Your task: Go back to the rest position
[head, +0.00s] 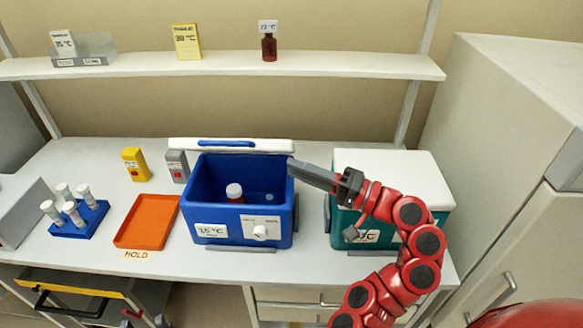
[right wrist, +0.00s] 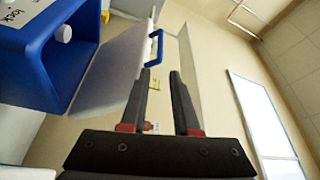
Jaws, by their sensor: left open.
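My right gripper (head: 312,176) is over the right edge of the blue cool box (head: 213,240), between it and the teal box. In the right wrist view its fingers (right wrist: 160,78) are apart with nothing held. The box's white lid with a blue handle (head: 226,143) stands open at the back; that handle (right wrist: 153,50) shows beyond the fingertips in the wrist view, apparently apart from them. A white-capped bottle (head: 235,190) stands inside the box. Only red and dark tips of my left gripper (head: 145,317) show at the bottom left edge, by the open drawer; it looks empty.
A teal box with a white lid (head: 391,177) stands partly behind my right arm. An orange tray (head: 146,222), a blue rack of vials (head: 80,220), and yellow (head: 134,164) and grey (head: 177,166) packs are on the bench. A shelf (head: 220,65) runs above. A cabinet (head: 510,150) closes the right side.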

